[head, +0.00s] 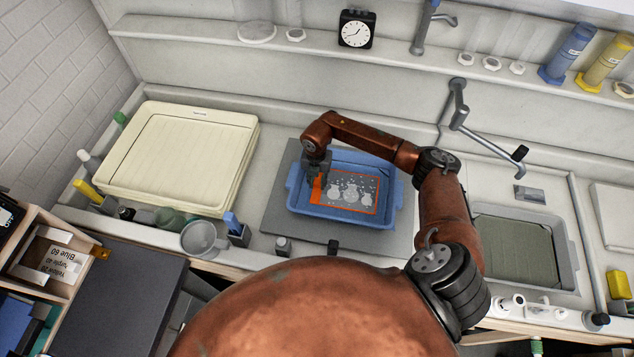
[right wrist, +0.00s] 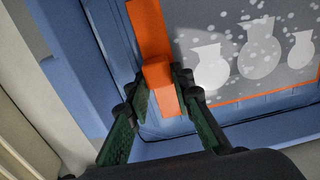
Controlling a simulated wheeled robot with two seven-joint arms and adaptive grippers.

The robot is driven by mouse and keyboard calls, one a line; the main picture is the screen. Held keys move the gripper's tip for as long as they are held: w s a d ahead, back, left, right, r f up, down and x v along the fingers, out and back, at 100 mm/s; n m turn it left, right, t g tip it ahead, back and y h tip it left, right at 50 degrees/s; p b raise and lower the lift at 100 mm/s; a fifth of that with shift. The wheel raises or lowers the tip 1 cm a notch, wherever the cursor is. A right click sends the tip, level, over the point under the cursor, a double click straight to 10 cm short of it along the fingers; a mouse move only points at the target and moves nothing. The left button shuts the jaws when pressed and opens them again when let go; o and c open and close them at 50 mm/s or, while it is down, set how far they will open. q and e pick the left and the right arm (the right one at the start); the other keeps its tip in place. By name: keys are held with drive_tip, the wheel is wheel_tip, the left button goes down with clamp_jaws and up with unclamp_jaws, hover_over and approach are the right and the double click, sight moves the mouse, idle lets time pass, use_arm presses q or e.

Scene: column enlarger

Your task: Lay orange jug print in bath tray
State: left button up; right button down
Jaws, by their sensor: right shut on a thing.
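The orange jug print (head: 352,191) is a grey sheet with pale jugs, white spots and an orange border. It lies within the rim of the blue bath tray (head: 296,207) in the head view; I cannot tell whether it rests on the tray floor. My right gripper (head: 318,184) is at the print's left end, shut on its orange tab. In the right wrist view the fingers (right wrist: 168,92) close on the orange tab (right wrist: 158,72), with the jugs (right wrist: 258,50) to the right and the blue tray wall (right wrist: 70,60) to the left. My left gripper is out of view.
The blue tray stands on a grey board (head: 272,222). A stack of cream trays (head: 180,155) is at left. A grey jug (head: 203,239) and bottles stand near the front left. A sink (head: 520,250) and tap (head: 470,118) are at right. A clock (head: 356,28) is on the shelf.

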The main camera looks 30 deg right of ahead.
drive_tip(key=shift+f, duration=0.35)
drive_tip(key=c, duration=1.6)
unclamp_jaws()
drive_tip(key=shift+r, duration=0.15)
drive_tip(key=shift+r+p, duration=2.5)
drive_tip(key=shift+r, duration=1.35)
